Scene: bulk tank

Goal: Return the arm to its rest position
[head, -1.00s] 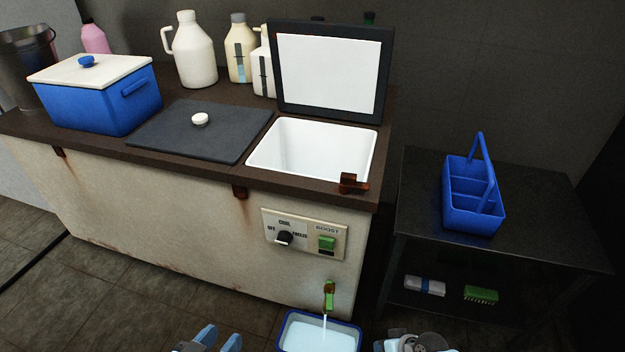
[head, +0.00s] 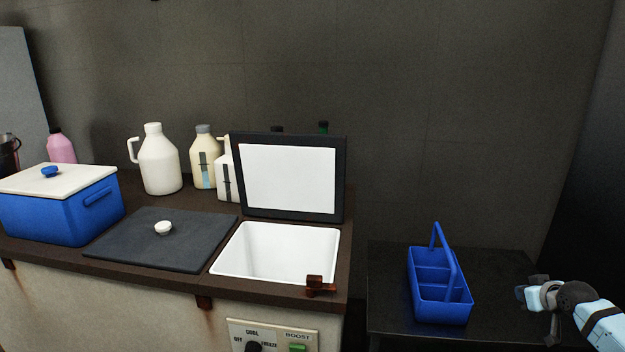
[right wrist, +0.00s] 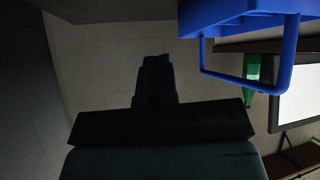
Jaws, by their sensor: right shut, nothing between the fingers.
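My right gripper (head: 522,294) is at the right of the head view, above the dark side table and to the right of the blue caddy (head: 440,310). It is shut and empty. In the right wrist view its closed dark blue fingers (right wrist: 155,78) show in the middle, with the caddy (right wrist: 240,12) at the top, apart from them. My left gripper is not in view. The bulk tank's counter (head: 130,275) has an open hatch with its lid (head: 290,178) raised over a white basin (head: 275,252).
The side table (head: 390,262) holds the caddy. A blue cooler (head: 70,215), a white jug (head: 160,165) and several bottles stand at the counter's left and back. A dark flat cover (head: 185,245) lies beside the basin. A brown latch (head: 318,285) sits at the basin's front right corner.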

